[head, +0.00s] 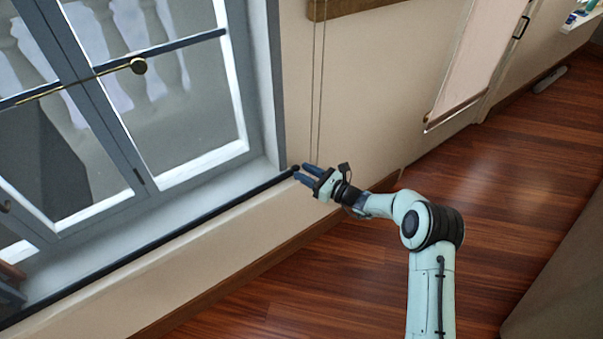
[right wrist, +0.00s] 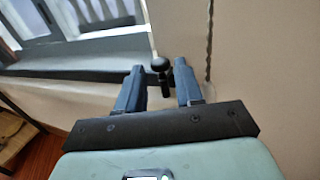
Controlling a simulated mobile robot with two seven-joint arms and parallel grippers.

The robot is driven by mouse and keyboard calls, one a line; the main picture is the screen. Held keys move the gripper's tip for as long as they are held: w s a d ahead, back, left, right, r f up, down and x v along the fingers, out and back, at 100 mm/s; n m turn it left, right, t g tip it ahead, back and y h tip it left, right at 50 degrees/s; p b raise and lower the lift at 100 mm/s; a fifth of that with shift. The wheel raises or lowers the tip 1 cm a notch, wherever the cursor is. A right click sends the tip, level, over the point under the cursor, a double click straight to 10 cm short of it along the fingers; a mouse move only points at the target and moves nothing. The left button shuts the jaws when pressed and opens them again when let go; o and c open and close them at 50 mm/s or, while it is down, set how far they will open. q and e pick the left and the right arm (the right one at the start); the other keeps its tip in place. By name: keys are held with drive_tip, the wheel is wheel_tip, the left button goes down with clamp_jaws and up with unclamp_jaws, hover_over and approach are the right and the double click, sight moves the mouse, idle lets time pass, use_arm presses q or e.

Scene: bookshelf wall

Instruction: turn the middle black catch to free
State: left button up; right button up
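A small black catch (head: 295,168) with a round knob sits at the right end of the dark rail along the window sill. In the right wrist view the black catch (right wrist: 160,66) stands upright between the fingertips, with a gap to each finger. My right gripper (head: 300,171) is open, its blue fingers at the catch; in the right wrist view the right gripper (right wrist: 160,82) straddles the knob from the near side. I see no other black catch like it, so I cannot tell whether it is the middle one. My left gripper is out of view.
A grey-blue window frame (head: 110,135) with a brass rod (head: 85,80) stands at the left. Thin cords (head: 317,90) hang down the beige wall beside my right gripper. The wooden floor (head: 470,200) at the right is mostly clear.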

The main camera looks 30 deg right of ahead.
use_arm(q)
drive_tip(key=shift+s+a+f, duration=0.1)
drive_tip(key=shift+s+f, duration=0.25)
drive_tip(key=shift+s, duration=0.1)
use_arm(e)
drive_tip(key=shift+x, duration=0.75)
clamp_jaws()
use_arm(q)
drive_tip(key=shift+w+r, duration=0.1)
